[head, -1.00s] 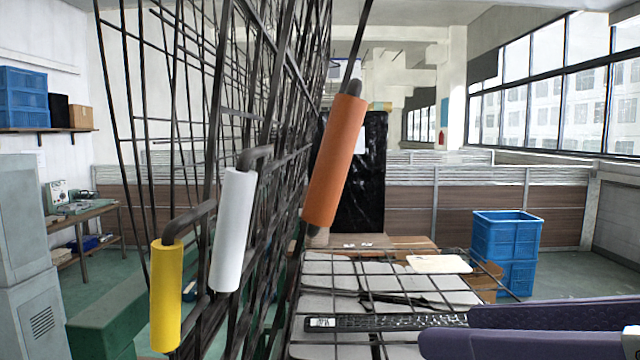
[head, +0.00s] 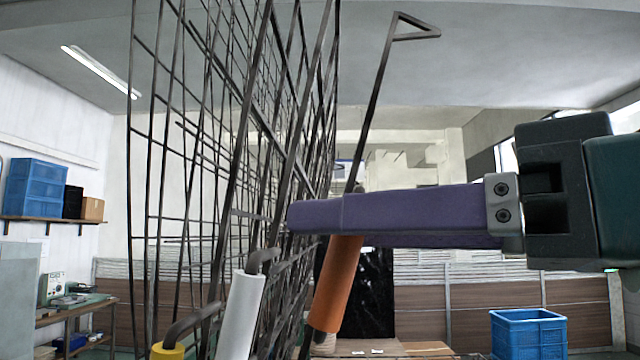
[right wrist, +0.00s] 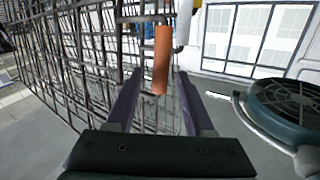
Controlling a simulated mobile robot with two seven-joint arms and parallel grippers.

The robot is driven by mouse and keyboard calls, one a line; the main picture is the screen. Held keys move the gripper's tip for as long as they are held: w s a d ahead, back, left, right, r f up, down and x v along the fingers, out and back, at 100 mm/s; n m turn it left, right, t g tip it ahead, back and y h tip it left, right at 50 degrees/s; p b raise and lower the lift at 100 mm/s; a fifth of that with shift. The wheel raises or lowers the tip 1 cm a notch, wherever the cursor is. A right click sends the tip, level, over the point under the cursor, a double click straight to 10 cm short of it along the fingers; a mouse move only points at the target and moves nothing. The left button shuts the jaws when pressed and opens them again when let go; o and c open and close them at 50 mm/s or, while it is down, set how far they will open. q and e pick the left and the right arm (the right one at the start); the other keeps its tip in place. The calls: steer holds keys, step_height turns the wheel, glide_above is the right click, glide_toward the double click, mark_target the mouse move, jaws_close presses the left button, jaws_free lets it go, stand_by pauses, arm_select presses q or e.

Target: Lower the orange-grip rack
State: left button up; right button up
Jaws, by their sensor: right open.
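The orange grip (head: 335,290) is on a dark wire rack that stands nearly upright and tilts a little. It also shows in the right wrist view (right wrist: 161,60). My right gripper (head: 292,216), with purple fingers, reaches in from the right and covers the grip's upper part in the head view. In the right wrist view the right gripper (right wrist: 160,76) is open, and the grip's near end appears between the fingertips. I see no clear contact. The white grip (head: 243,312) and yellow grip (head: 167,352) are to the left, on other upright mesh panels. My left gripper is not in view.
Upright wire panels (head: 232,130) crowd the space left of the orange grip. A blue crate (head: 528,335) stands at lower right in the back. A low partition (head: 420,305) runs behind.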

steer(key=p+x, duration=0.1)
steer(key=x, duration=0.2)
steer(key=shift+w+a+r+p, duration=0.1)
steer(key=shift+a+r+p, duration=0.1)
steer(key=shift+p, duration=0.1)
steer(key=shift+w+a+f, duration=0.15)
steer(key=shift+a+f, duration=0.1)
steer(key=shift+c, duration=0.3)
steer(key=c, duration=0.8)
jaws_close()
